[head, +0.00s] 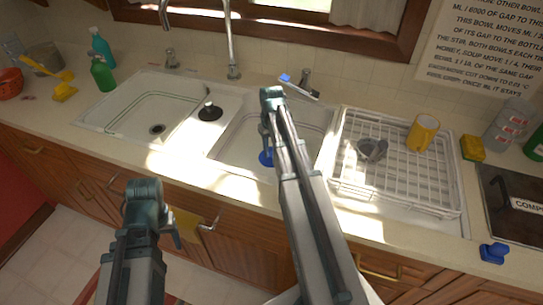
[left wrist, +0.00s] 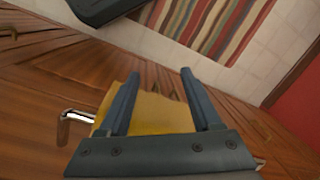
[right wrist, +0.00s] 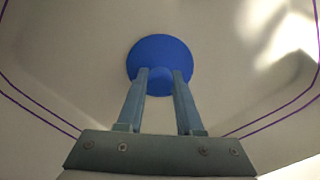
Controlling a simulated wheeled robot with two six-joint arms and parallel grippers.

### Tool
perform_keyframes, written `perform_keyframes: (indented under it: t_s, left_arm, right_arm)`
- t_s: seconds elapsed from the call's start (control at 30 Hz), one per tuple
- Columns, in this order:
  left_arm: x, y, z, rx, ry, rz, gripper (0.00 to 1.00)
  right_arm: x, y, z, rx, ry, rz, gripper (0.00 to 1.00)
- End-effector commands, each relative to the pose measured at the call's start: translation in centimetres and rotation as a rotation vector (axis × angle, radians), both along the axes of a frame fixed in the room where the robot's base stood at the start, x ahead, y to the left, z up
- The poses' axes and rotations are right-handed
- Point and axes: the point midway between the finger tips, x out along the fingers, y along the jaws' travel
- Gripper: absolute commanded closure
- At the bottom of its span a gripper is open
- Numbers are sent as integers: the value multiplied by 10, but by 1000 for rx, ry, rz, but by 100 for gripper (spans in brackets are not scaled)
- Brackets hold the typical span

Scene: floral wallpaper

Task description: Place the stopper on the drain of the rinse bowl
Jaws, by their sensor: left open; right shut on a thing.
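The blue stopper (head: 266,158) is a round disc with a short knob, inside the right sink bowl (head: 228,134). In the right wrist view my right gripper (right wrist: 160,76) is shut on the knob of the stopper (right wrist: 160,50), with the disc beyond the fingertips. I cannot tell whether the disc touches the bowl floor. No drain shows in the right bowl; the stopper and my arm cover its middle. The left bowl (head: 125,112) has an open dark drain (head: 157,129). My left gripper (left wrist: 160,76) is open and empty in front of the cabinets, by a yellow cloth (left wrist: 160,115).
A black stopper-like piece (head: 210,112) sits on the ledge between the bowls. Faucets (head: 232,60) rise behind. A white dish rack (head: 400,180) with a yellow mug (head: 423,132) stands at the right. A blue object (head: 493,253) lies on the counter's front edge.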

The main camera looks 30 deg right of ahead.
Motion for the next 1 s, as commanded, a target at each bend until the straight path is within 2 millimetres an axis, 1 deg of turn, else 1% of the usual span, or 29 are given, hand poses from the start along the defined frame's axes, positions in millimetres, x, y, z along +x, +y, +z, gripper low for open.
perform_keyframes:
  t_s: [0.03,0.3,0.47,0.5,0.63,0.67,1.0]
  left_arm:
    - [0,0,-10,0,0,0,35]
    - [0,0,-8,0,0,0,35]
    - [0,0,-13,0,0,0,35]
    - [0,0,-11,0,0,0,35]
    - [0,0,-11,0,0,0,35]
    - [0,0,-11,0,0,0,35]
    - [0,0,-9,0,0,0,35]
  right_arm:
    - [0,0,-10,0,0,0,100]
    - [0,0,-8,0,0,0,100]
    - [0,0,-13,0,0,0,100]
    - [0,0,-11,0,0,0,59]
    - [0,0,-11,0,0,0,36]
    - [0,0,-11,0,0,0,35]
    - [0,0,-9,0,0,0,35]
